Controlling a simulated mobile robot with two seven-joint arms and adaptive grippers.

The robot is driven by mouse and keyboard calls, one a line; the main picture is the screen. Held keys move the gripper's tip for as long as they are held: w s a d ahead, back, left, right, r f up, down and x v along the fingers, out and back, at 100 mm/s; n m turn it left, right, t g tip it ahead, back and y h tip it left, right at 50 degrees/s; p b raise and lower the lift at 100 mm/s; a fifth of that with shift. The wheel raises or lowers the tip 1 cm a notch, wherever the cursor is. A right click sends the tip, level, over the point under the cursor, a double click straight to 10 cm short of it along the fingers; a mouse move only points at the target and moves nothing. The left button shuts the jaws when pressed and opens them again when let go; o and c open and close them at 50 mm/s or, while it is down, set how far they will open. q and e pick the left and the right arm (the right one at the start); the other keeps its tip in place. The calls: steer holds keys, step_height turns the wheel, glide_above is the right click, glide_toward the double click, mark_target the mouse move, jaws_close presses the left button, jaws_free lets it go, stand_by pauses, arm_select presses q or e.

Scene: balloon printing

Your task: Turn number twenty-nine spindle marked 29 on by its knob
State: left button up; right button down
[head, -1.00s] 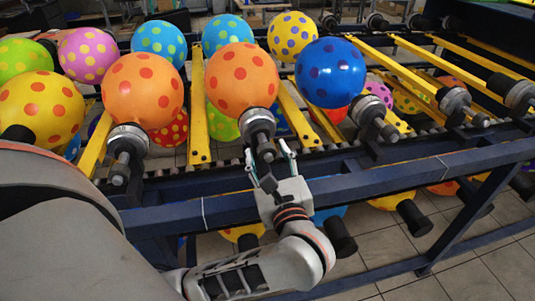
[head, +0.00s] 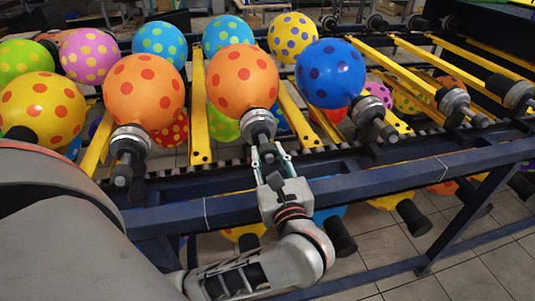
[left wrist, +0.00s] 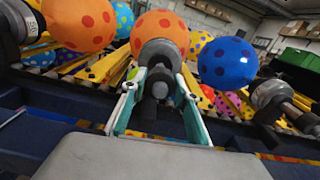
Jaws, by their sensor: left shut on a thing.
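The spindle (head: 258,122) in front of my left gripper has a grey metal collar and a dark knob at its near end. An orange balloon with red dots (head: 242,78) sits on it. My left gripper (head: 269,156) is shut on the knob, with one finger on each side. In the left wrist view the knob (left wrist: 160,88) shows between the two pale green-edged fingers (left wrist: 158,100), below the round collar (left wrist: 160,53). I cannot read a number 29 on this spindle. My right gripper is not in view.
Neighbouring spindles stand close by on the left (head: 129,142) and right (head: 369,110), with an orange balloon (head: 142,90) and a blue balloon (head: 330,73). A dark blue rail (head: 400,178) runs across below the knobs. Yellow bars (head: 199,105) separate the spindles.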

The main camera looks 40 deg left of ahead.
arm_select(q)
steer(key=m+p, duration=0.1)
steer(key=m, duration=0.1)
steer(key=m+p, duration=0.1)
steer(key=m, duration=0.1)
steer(key=shift+r+p, duration=0.25)
steer(key=shift+p, duration=0.1)
steer(key=m+p, duration=0.4)
steer(key=shift+m, duration=0.4)
steer(key=shift+m+p, duration=0.5)
steer(key=shift+p, duration=0.15)
steer(key=m+p, duration=0.4)
steer(key=p, duration=0.1)
steer(key=shift+f+m+p, duration=0.1)
steer(key=shift+m+p, duration=0.6)
steer(key=shift+f+m+p, duration=0.1)
steer(key=shift+m+p, duration=0.25)
steer(key=shift+m, duration=0.05)
steer(key=shift+d, duration=0.1)
steer(key=shift+m, duration=0.3)
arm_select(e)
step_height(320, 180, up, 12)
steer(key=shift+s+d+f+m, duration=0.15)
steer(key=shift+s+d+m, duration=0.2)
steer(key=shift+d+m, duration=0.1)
arm_select(q)
steer(key=shift+f, duration=0.1)
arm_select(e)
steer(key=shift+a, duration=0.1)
